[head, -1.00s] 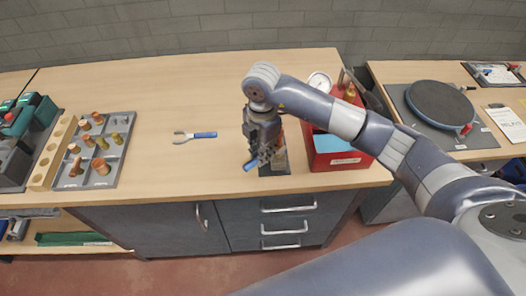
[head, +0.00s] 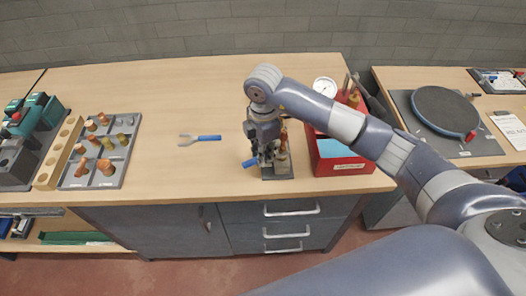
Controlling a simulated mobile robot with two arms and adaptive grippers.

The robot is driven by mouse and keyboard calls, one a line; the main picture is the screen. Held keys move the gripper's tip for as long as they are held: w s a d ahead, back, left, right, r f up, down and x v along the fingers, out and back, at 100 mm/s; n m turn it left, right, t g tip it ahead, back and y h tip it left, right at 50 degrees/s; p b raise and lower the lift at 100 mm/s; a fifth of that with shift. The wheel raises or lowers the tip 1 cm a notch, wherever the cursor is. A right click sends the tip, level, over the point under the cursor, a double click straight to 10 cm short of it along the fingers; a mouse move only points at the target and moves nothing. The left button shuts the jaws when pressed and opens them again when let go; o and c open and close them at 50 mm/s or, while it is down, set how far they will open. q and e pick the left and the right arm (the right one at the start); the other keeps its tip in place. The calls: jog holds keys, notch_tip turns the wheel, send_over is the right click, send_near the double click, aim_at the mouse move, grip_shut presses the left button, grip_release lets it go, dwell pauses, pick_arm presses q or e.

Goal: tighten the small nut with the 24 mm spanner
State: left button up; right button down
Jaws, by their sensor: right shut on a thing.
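My right gripper (head: 262,157) points down over a small dark plate (head: 278,178) near the bench's front edge. It is shut on a blue-handled spanner (head: 250,163), whose handle sticks out to the left. The spanner's head is hidden by the gripper. A copper and brass fitting (head: 284,143) stands upright on the plate, just right of the fingers. The small nut cannot be made out, nor whether the spanner is around it. A second blue-handled spanner (head: 207,138) lies on the bench to the left. No size marking is readable. My left gripper is not in view.
A red tool box (head: 344,165) with a gauge (head: 325,87) stands close right of the plate. A grey tray (head: 116,170) with several copper and brass fittings lies at left. The middle and back of the wooden bench (head: 190,90) are clear.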

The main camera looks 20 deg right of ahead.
aim_at(247, 163)
jog(key=shift+s, duration=0.1)
jog(key=shift+a, duration=0.15)
jog(key=shift+s+a, duration=0.25)
jog(key=shift+a, duration=0.9)
jog(key=shift+s+a, duration=0.2)
jog(key=shift+a, duration=0.9)
notch_tip(247, 163, up, 12)
jog(key=p, duration=0.8)
jog(key=shift+f, duration=0.2)
